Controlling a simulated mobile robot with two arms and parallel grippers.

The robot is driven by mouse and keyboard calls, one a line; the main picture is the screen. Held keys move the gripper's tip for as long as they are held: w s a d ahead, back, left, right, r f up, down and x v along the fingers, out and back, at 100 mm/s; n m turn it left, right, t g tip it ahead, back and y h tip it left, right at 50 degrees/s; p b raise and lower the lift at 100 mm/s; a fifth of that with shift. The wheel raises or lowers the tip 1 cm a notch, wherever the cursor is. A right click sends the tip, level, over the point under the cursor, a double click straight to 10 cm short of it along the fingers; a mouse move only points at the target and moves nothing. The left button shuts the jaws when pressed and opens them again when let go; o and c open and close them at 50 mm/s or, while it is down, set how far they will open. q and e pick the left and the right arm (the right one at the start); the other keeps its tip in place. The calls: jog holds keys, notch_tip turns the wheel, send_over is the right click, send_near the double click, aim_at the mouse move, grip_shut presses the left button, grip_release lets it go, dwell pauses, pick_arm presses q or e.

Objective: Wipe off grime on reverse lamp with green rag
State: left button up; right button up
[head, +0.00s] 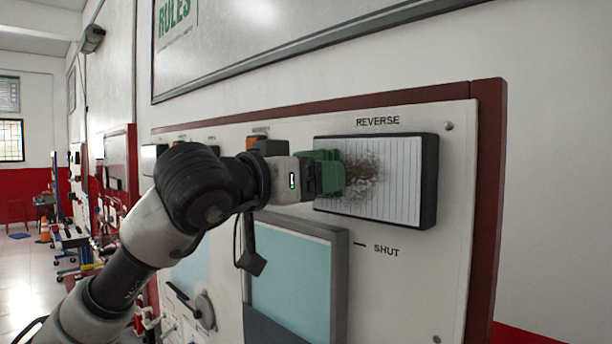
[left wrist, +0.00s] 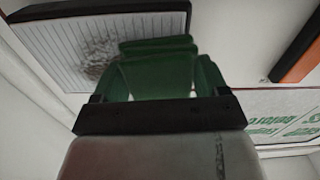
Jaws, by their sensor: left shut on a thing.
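The reverse lamp (head: 410,185) is a white ribbed rectangle in a black frame, under the word REVERSE on the panel. A brown-black grime patch (head: 365,176) covers its left-middle part; the grime also shows in the left wrist view (left wrist: 97,58). My left gripper (head: 325,174) is shut on the green rag (head: 328,160), at the lamp's left part beside the grime. In the left wrist view the folded green rag (left wrist: 155,70) sits between the fingers and overlaps the lamp's edge. I cannot tell whether the rag touches the lamp face. My right gripper is not in view.
The pale panel (head: 455,220) has a dark red border (head: 490,200). An orange lamp (head: 260,134) sits left of the reverse lamp, close behind my wrist. A grey-framed blue window (head: 290,275) is below, beside the SHUT label. A whiteboard (head: 300,25) hangs above.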

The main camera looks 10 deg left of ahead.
pick_arm(q)
jog(key=shift+w+d, duration=0.2)
jog(key=shift+w, duration=0.05)
